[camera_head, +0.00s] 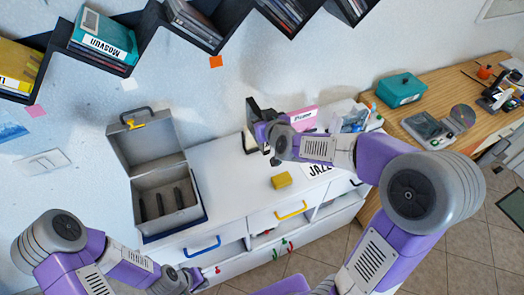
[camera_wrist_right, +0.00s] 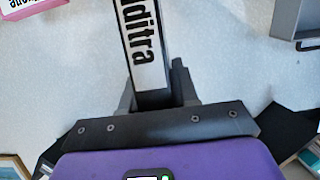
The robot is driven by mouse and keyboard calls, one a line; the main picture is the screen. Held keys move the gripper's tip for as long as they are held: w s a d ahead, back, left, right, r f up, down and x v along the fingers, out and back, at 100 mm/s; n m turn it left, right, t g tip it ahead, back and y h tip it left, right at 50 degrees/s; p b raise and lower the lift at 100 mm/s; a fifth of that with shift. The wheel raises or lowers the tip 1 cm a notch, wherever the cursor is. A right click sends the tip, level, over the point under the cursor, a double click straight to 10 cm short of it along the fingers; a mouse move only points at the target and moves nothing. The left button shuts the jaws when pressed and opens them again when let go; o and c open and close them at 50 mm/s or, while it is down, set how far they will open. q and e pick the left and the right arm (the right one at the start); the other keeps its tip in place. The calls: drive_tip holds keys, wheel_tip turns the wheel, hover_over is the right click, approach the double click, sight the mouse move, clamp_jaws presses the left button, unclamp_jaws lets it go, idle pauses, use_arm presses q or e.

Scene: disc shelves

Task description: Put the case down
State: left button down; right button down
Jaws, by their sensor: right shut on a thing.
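My right gripper (camera_head: 266,128) is shut on a black case (camera_head: 252,112) above the white cabinet's back part. In the right wrist view the case (camera_wrist_right: 133,15) runs up from between the fingers (camera_wrist_right: 150,98). Its white spine label shows part of a name, "dditra", and its far end is cut off. In the head view it looks upright; whether it touches the cabinet top (camera_head: 240,170) I cannot tell. My left gripper (camera_head: 188,280) is low in the head view, near the cabinet's front, and its fingers are too unclear to read.
An open grey box (camera_head: 160,170) is at left, and a yellow block (camera_head: 281,181) lies in front. Zigzag dark shelves (camera_head: 145,40) with cases hang above. A wooden desk (camera_head: 440,85) is at right.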

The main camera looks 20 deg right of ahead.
wheel_tip(320, 180, down, 11)
drive_tip(key=b, duration=0.3)
drive_tip(key=shift+s+r, duration=0.1)
drive_tip(key=shift+s, duration=0.05)
drive_tip(key=shift+f+b, duration=0.95)
drive_tip(key=shift+f, duration=1.65)
drive_tip(key=shift+f, duration=0.1)
drive_tip(key=c, duration=0.8)
unclamp_jaws()
drive_tip(key=shift+c, duration=0.2)
